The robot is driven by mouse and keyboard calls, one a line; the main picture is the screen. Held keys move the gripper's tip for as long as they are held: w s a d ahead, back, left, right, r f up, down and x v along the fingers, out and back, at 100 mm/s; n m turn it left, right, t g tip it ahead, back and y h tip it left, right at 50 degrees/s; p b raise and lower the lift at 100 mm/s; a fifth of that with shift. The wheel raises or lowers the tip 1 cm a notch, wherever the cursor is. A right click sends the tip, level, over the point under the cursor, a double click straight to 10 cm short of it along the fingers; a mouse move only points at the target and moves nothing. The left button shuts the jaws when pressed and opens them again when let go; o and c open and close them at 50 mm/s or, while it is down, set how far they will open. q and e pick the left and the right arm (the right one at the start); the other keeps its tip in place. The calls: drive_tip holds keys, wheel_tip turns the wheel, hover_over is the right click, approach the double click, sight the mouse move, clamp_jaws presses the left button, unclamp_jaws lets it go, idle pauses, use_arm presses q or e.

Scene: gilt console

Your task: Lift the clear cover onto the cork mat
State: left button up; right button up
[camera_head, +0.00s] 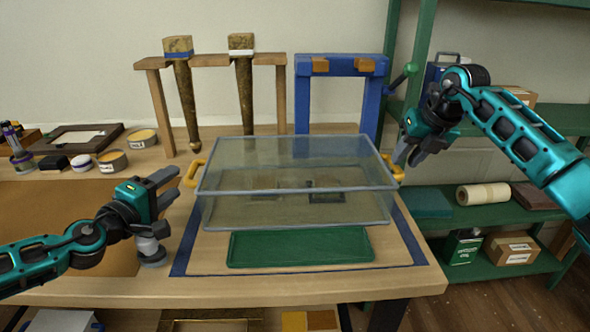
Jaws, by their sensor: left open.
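The clear cover (290,211) is a see-through box with a grey-blue rim and a yellow handle at each end. It is over the back part of a blue-taped rectangle on the table; I cannot tell whether it touches the table. The brown cork mat (60,215) lies flat at the left. My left gripper (171,186) is open, just left of the left yellow handle (190,173) and apart from it. My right gripper (408,157) is at the right yellow handle (396,173), fingers pointing down; I cannot tell whether they hold it.
A green tray (300,250) shows in front of the cover. A grey metal cylinder (151,252) stands below my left gripper. A wooden rack (220,60) and a blue stand (341,66) rise behind. Tins and a dark frame (82,138) lie at the back left.

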sight(189, 171)
use_arm(q)
drive_tip(key=x, duration=0.7)
use_arm(e)
drive_tip(key=x, duration=0.7)
use_arm(q)
drive_tip(key=shift+c, duration=0.3)
use_arm(e)
drive_tip(key=shift+c, duration=0.3)
use_arm(q)
drive_tip(key=c, duration=0.4)
use_arm(e)
drive_tip(key=c, duration=0.4)
use_arm(q)
clamp_jaws()
use_arm(e)
clamp_jaws()
drive_tip(key=shift+w+r, duration=0.1)
